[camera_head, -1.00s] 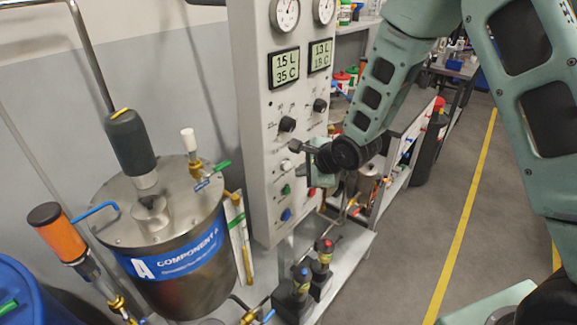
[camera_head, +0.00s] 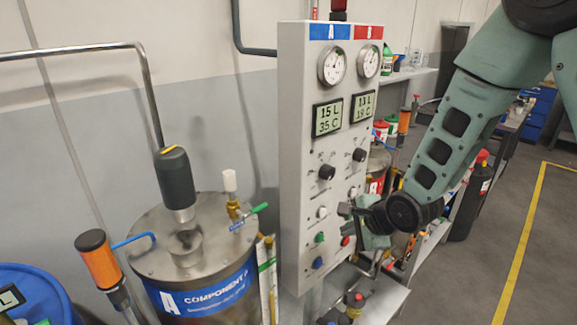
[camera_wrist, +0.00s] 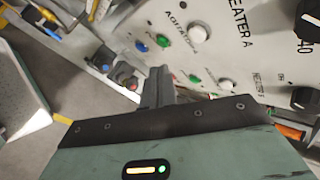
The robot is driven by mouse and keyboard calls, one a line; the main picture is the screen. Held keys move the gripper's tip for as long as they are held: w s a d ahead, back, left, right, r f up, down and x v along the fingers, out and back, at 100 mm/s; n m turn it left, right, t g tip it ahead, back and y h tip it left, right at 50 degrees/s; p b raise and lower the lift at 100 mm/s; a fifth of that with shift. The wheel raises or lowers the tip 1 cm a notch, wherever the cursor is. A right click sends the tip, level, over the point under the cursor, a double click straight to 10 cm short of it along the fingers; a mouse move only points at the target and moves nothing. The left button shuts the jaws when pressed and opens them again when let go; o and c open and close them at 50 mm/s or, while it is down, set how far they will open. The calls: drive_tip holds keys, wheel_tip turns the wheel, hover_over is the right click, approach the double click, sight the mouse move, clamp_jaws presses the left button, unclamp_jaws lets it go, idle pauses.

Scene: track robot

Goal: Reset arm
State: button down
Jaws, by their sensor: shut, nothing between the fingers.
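My gripper (camera_head: 351,210) is in front of the lower right part of the grey control panel (camera_head: 297,150). In the wrist view, my gripper's fingers (camera_wrist: 158,88) are together with nothing between them. They point toward the panel's lower edge, near the white, green, blue and red buttons. From the head view I cannot tell whether the fingertips touch the panel. The panel has two gauges, two displays reading 15 L 35 C and 11 L 19 C, and black knobs.
A steel tank marked Component A (camera_head: 199,240) stands left of the panel. A blue drum (camera_head: 38,290) is at the lower left. Shelves and benches line the wall behind my arm. Open floor with a yellow line (camera_head: 520,255) lies to the right.

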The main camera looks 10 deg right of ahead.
drive_tip(key=s+a+r+n+g+h, duration=0.1)
drive_tip(key=s+a+r+n+g, duration=0.1)
drive_tip(key=s+n, duration=0.6)
drive_tip(key=s+a+r+n+g+h+b, duration=0.1)
drive_tip(key=s+a+r+n+g, duration=0.1)
drive_tip(key=s+n, duration=0.6)
drive_tip(key=s+a+r+n+g+h, duration=0.1)
drive_tip(key=s+r+n, duration=0.4)
drive_tip(key=s, duration=0.8)
drive_tip(key=a+n+g, duration=0.1)
drive_tip(key=n+g, duration=0.1)
drive_tip(key=n, duration=0.1)
drive_tip(key=shift+s+a+r+n+g, duration=0.2)
drive_tip(key=shift+a+r+n+g, duration=0.05)
drive_tip(key=shift+n+g, duration=0.05)
drive_tip(key=shift+d, duration=0.1)
